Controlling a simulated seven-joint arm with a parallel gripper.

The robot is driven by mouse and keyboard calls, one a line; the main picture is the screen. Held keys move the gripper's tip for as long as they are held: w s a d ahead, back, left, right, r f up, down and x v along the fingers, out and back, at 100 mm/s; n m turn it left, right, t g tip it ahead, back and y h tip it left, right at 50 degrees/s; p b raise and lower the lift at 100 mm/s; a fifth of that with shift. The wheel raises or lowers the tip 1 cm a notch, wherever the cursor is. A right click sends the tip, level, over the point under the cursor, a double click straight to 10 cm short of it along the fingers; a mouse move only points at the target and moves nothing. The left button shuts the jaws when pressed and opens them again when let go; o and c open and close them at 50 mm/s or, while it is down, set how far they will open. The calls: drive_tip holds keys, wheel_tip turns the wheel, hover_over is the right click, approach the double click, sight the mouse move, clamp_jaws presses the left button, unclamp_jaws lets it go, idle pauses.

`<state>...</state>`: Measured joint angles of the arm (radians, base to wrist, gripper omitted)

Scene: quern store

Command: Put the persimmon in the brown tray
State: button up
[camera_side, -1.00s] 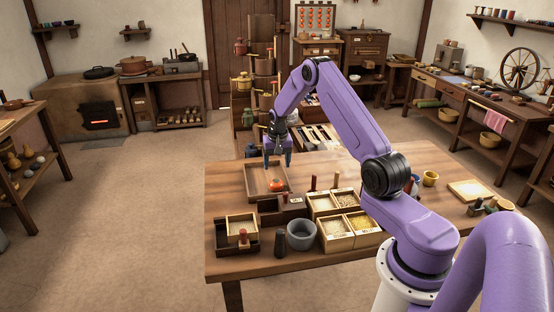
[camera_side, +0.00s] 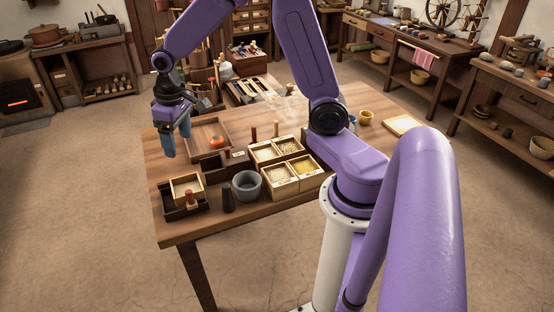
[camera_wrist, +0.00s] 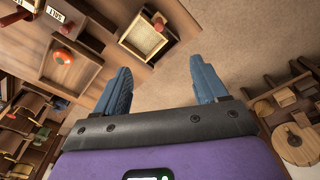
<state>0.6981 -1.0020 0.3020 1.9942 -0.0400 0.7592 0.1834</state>
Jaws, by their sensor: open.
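The orange persimmon (camera_side: 217,142) rests inside the shallow brown tray (camera_side: 201,123) on the table. In the wrist view the persimmon (camera_wrist: 63,57) also lies inside the tray (camera_wrist: 88,84), off to the left of my fingers. My gripper (camera_side: 175,143) is at the tray's left side, raised above the table. Its blue fingers are apart and empty in the wrist view (camera_wrist: 160,63), with bare floor showing between them. The gripper does not touch the persimmon.
A dark tray with a pale box (camera_side: 186,186), a grey bowl (camera_side: 248,185) and wooden bins of grain (camera_side: 292,165) stand nearer the front. A dark pestle-like piece (camera_side: 228,198) stands by the bowl. Floor lies open left of the table.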

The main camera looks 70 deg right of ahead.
drive_tip(key=s+a+r+n, duration=0.2)
drive_tip(key=s+n, duration=0.3)
drive_tip(key=s, duration=0.8)
drive_tip(key=s+a+r+n, duration=0.1)
drive_tip(key=s+n, duration=0.4)
drive_tip(key=s, duration=0.9)
drive_tip(key=shift+s+a+r+n+g, duration=0.15)
drive_tip(key=shift+a+r+n+g, duration=0.25)
drive_tip(key=shift+a, duration=0.1)
